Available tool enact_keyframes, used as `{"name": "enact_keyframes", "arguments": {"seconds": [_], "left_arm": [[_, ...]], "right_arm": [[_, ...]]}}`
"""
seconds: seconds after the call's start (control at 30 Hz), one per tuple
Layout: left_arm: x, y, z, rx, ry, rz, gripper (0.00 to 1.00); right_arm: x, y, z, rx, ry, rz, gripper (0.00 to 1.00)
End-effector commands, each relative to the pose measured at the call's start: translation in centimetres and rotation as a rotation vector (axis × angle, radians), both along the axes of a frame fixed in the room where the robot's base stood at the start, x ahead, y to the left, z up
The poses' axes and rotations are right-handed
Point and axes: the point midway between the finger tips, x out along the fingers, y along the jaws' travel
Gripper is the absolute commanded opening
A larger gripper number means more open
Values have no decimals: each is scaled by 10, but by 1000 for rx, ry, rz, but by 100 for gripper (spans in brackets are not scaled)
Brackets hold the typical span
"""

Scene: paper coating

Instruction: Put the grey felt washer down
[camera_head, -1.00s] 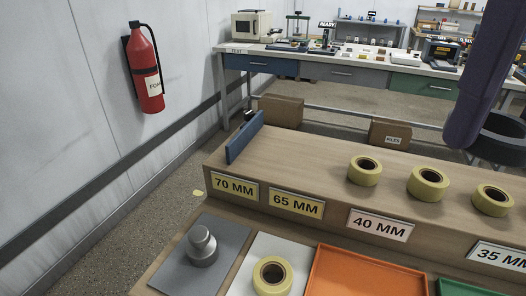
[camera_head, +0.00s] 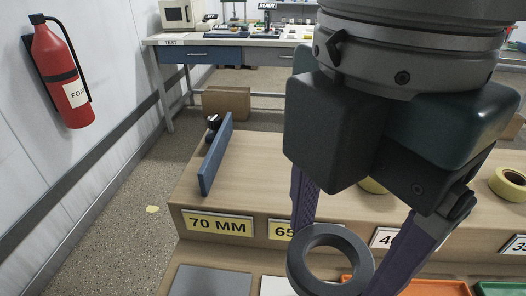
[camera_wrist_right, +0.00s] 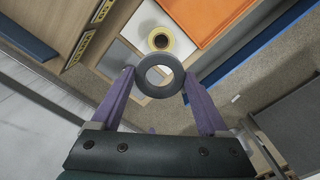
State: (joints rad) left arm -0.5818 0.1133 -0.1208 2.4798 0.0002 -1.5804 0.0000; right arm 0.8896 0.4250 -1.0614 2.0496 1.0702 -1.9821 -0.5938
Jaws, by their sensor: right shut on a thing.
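The grey felt washer (camera_head: 300,270) is a thick dark grey ring with an open hole. My right gripper (camera_head: 336,258) is shut on it, with one purple finger at each side of the rim. In the right wrist view, the washer (camera_wrist_right: 160,93) sits between the two fingertips of my right gripper (camera_wrist_right: 158,80), above the lower bench. A grey mat (camera_head: 210,280) lies below the 70 MM label, and its near part is out of frame. It also shows in the wrist view (camera_wrist_right: 122,60), partly behind a finger. My left gripper is not in view.
A raised wooden shelf (camera_head: 258,185) with size labels runs across, with a blue upright plate (camera_head: 214,155) at its left end. A yellow tape roll (camera_head: 510,184) stands on it. Another roll (camera_wrist_right: 170,46) lies on a white mat beside an orange tray (camera_wrist_right: 208,18).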

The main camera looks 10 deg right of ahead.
Motion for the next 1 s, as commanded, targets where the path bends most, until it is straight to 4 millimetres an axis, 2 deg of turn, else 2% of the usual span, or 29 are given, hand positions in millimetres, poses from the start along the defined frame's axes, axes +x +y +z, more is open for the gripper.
{"name": "enact_keyframes", "arguments": {"seconds": [0.03, 0.2, 0.4, 0.63, 0.83, 1.0], "left_arm": [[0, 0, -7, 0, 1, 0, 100], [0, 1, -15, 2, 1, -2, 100], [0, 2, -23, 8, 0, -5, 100], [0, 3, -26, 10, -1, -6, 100], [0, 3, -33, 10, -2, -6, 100], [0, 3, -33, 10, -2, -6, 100]], "right_arm": [[-2, -1, -18, -3, 7, -2, 26], [-1, -2, -69, -4, 6, -4, 26], [-1, -1, -118, -2, 3, -3, 26], [0, -1, -141, -1, 1, -3, 26], [0, -1, -172, -3, 1, -4, 26], [0, -1, -179, -1, 0, -2, 26]]}}
